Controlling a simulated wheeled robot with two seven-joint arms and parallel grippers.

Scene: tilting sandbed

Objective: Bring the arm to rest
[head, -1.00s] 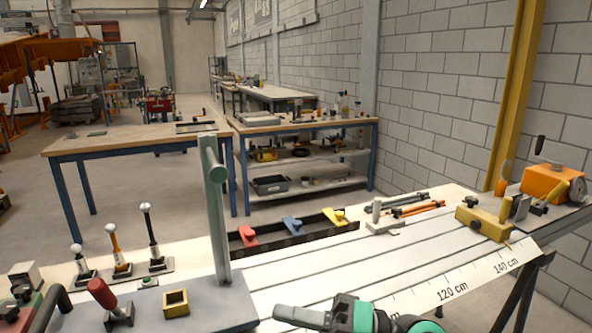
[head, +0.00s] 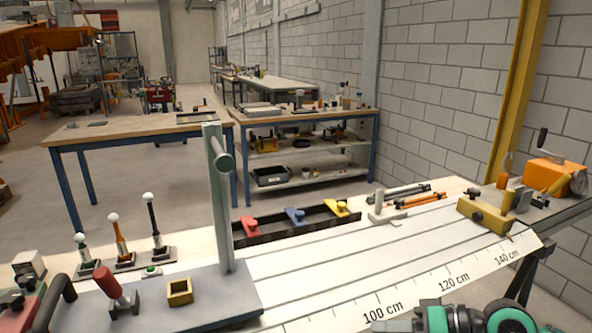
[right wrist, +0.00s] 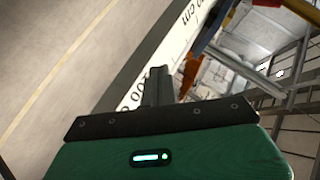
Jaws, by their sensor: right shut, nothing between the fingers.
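My right gripper (head: 392,325) shows at the bottom edge of the head view, with its green and black arm parts to its right. It is near the front edge of the long white table (head: 330,270), by the printed centimetre scale (head: 445,282). In the right wrist view its dark fingers (right wrist: 157,84) are together and hold nothing. The table edge and part of the scale (right wrist: 150,80) show behind them. The gripper appears apart from every object. My left gripper is in neither view.
A grey plate (head: 215,295) carries an upright post (head: 220,205), a red-handled lever (head: 112,285) and a small brass square (head: 179,292). Several ball-topped levers (head: 155,230) stand behind. A dark rail holds coloured knobs (head: 295,216). A yellow block (head: 484,216) and an orange box (head: 553,175) are at right.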

